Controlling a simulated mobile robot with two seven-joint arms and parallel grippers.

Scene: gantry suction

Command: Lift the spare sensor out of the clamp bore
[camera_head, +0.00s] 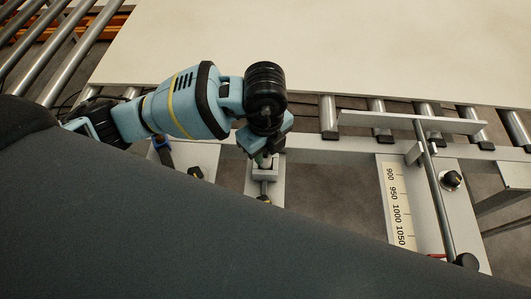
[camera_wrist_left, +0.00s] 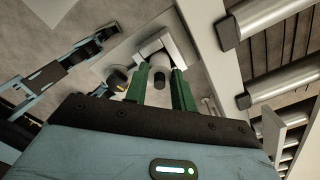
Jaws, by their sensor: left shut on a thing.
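My left gripper (camera_head: 264,160) is low over the small grey clamp block (camera_head: 267,174) in the head view, which hides most of what it holds. In the left wrist view, my left gripper's green fingers (camera_wrist_left: 161,88) are on either side of the spare sensor (camera_wrist_left: 159,82), a small cylinder with a dark end. They are shut on it. The pale clamp (camera_wrist_left: 175,44) is just beyond the fingertips. I cannot tell how deep the sensor sits in the bore. My right gripper is in neither view.
A large pale panel (camera_head: 330,50) lies on the rollers behind the gripper. A dark knob (camera_wrist_left: 117,78) is close left of the fingers in the wrist view.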

